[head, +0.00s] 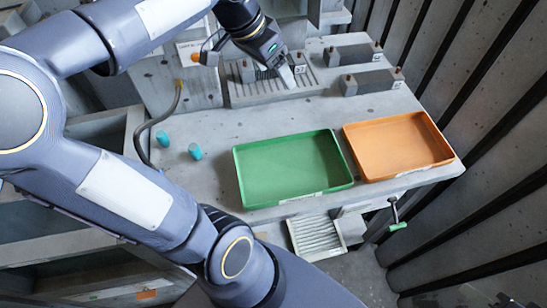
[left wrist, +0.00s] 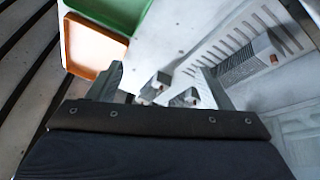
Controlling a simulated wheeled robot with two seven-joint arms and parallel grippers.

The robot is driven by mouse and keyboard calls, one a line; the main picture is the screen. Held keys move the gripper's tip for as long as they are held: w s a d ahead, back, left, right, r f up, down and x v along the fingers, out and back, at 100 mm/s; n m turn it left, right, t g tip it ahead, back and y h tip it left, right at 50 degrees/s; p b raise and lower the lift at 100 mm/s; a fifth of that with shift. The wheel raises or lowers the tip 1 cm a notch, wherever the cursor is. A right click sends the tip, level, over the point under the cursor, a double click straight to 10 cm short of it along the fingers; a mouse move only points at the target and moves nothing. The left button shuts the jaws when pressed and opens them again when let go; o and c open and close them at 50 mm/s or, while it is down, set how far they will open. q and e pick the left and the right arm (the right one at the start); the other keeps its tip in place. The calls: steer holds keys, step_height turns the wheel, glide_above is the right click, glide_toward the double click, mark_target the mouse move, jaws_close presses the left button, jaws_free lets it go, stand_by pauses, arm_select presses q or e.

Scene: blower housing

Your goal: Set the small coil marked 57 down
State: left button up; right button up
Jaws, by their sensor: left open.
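My left gripper (head: 288,80) is open, its fingertips over the slotted grey plate (head: 262,97) at the back of the bench. Dark grey blocks with copper-coloured ends look like coils. One coil (head: 246,71) is on the slotted plate, left of the gripper; two more, a rear coil (head: 350,55) and a front coil (head: 370,82), lie to the right. No number is readable, so I cannot tell which is marked 57. In the left wrist view the open fingers (left wrist: 165,82) show with copper-ended blocks between them in the picture; contact is unclear. My right gripper is not seen.
A green tray (head: 240,185) and an orange tray (head: 447,150) stand empty along the front of the bench. Two teal cylinders (head: 195,152) and a dark hose (head: 144,135) are at the left. Bare bench (head: 270,122) lies between plate and trays. Ribbed walls stand at the right.

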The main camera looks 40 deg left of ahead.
arm_select(q)
steer(key=s+d+f+n, duration=0.2)
steer(key=s+d+f, duration=0.2)
steer(key=s, duration=0.3)
steer(key=s+d+f+n+t+h, duration=0.1)
steer(key=s+d+f+n, duration=0.1)
steer(key=s+d+f, duration=0.3)
steer(key=shift+s+d, duration=0.9)
steer(key=shift+d, duration=0.15)
steer(key=shift+a+f+t, duration=0.1)
steer(key=shift+t, duration=0.2)
